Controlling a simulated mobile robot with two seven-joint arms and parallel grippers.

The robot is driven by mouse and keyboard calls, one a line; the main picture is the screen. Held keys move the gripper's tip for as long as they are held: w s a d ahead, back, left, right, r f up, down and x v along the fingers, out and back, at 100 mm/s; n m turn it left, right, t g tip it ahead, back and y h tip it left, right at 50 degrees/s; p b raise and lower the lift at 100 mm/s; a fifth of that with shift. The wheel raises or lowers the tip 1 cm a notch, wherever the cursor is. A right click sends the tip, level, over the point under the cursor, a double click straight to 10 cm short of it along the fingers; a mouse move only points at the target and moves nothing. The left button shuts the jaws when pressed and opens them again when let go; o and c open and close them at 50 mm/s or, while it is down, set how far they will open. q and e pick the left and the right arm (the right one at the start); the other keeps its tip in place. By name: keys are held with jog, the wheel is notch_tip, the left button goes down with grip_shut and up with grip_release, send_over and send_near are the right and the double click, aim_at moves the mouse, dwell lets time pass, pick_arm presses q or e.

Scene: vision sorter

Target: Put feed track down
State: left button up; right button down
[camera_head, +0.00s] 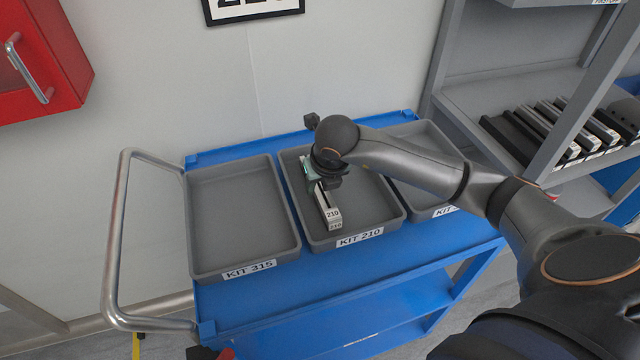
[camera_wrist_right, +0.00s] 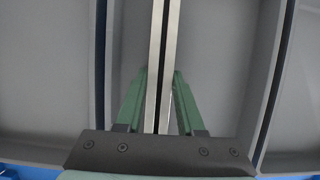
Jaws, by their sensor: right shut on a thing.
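The feed track (camera_head: 327,207) is a long narrow bar with a white end labelled 210. It shows inside the outline of the middle grey tray, labelled KIT 210 (camera_head: 390,208). My right gripper (camera_head: 312,170) is over this tray and shut on the feed track. In the right wrist view the green fingers (camera_wrist_right: 159,100) sit on both sides of the track's two light strips (camera_wrist_right: 155,50). I cannot tell whether the track touches the tray floor. My left gripper is not in view.
The tray labelled KIT 315 (camera_head: 240,215) on the left is empty. A third tray (camera_head: 420,135) on the right is partly hidden by my right arm. All stand on a blue cart (camera_head: 350,270) with a metal handle (camera_head: 115,235). A grey shelf (camera_head: 500,95) holds several more tracks.

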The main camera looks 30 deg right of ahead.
jog(key=shift+f, duration=0.25)
jog(key=c, duration=0.5)
grip_release()
jog(key=v, duration=1.2)
jog(key=shift+s+f+b, duration=0.1)
jog(key=shift+b, duration=0.3)
